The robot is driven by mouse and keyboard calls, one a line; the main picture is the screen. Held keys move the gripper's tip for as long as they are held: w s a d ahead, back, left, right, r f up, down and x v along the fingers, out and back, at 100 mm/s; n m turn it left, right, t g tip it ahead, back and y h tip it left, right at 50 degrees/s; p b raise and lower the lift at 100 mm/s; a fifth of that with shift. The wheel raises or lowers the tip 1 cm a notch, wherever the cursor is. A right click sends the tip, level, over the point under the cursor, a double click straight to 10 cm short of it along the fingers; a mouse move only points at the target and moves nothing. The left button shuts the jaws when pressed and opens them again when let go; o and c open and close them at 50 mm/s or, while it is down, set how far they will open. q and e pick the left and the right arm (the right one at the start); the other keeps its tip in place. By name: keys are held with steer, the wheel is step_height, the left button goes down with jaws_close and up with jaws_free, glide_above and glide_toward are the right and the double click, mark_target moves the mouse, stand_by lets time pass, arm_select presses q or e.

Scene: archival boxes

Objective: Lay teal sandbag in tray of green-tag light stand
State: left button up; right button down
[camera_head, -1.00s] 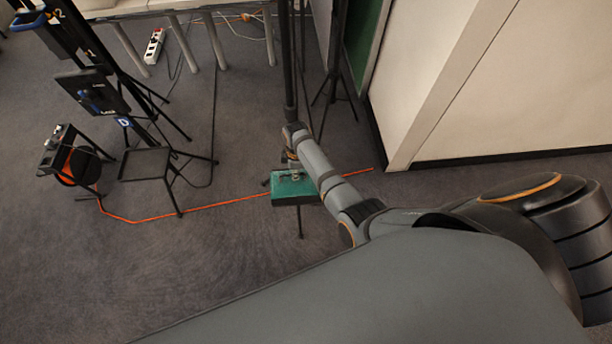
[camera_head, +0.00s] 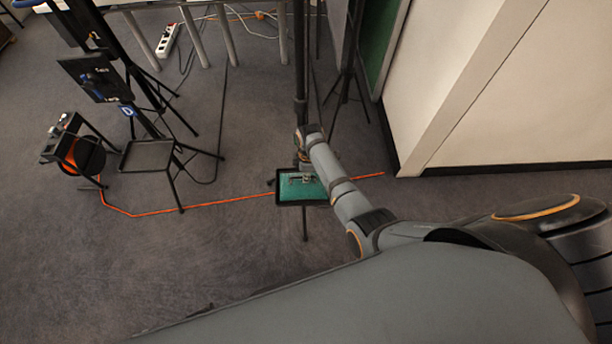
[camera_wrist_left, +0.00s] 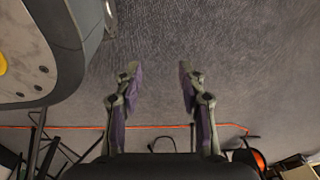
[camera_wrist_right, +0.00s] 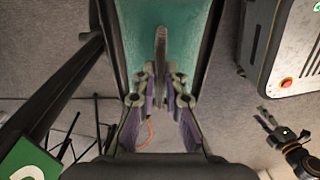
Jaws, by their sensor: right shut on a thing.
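The teal sandbag (camera_head: 296,189) lies within the dark rim of the tray (camera_head: 302,204) on a black light stand (camera_head: 300,70). In the right wrist view, the sandbag (camera_wrist_right: 135,42) fills the space between the tray's side rims (camera_wrist_right: 108,45). Whether it bears fully on the tray floor cannot be told. My right gripper (camera_head: 307,181), above the tray, is shut on the sandbag's upright grey handle (camera_wrist_right: 160,48). A green tag (camera_wrist_right: 30,163) with a white mark shows beside the stand's pole. My left gripper (camera_wrist_left: 158,70) is open and empty over bare carpet.
Another light stand with an empty tray (camera_head: 148,155) and a blue tag (camera_head: 126,111) stands at the left. Beside it is an orange cable reel (camera_head: 82,155); its cable (camera_head: 220,203) crosses the floor. A pale wall (camera_head: 500,90) stands at right. Carpet in front is clear.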

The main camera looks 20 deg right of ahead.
steer(key=shift+w, duration=0.1)
steer(key=c, duration=1.8)
jaws_free()
steer(key=shift+f, duration=0.1)
steer(key=o, duration=0.4)
arm_select(q)
steer(key=s+p, duration=0.4)
steer(key=s, duration=0.3)
arm_select(e)
steer(key=r, duration=1.2)
steer(key=shift+s+d+r, duration=0.15)
steer(key=shift+s+d, duration=0.1)
steer(key=shift+d, duration=0.05)
arm_select(q)
steer(key=shift+a, duration=0.1)
